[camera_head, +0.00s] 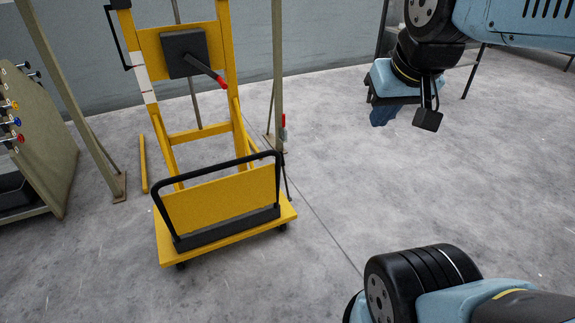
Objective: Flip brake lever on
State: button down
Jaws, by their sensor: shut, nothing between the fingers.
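A black box (185,52) is fixed to the upper crosspiece of a yellow upright frame (172,136). The brake lever (205,73), a dark rod with a red grip, sticks out of it and slopes down to the right. My gripper (384,114) hangs from my arm at the upper right. It is shut and empty, small and partly unclear in the picture. It is well to the right of the lever in the picture and apart from it.
A yellow platform cart (167,247) with a black handle stands before the frame. A panel with coloured knobs (40,130) is at the left. A grey-green post (278,85) rises right of the frame. Concrete floor at middle right is clear.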

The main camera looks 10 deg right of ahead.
aim_at(289, 199)
jog(key=i, duration=0.85)
jog(key=z, duration=0.45)
jog(key=k, duration=0.5)
jog(key=z, duration=0.85)
jog(key=k, duration=0.8)
jog(key=z, duration=0.7)
jog(key=i, duration=0.9)
jog(key=u, duration=0.3)
jog(key=i, duration=1.15)
jog(key=u, duration=0.25)
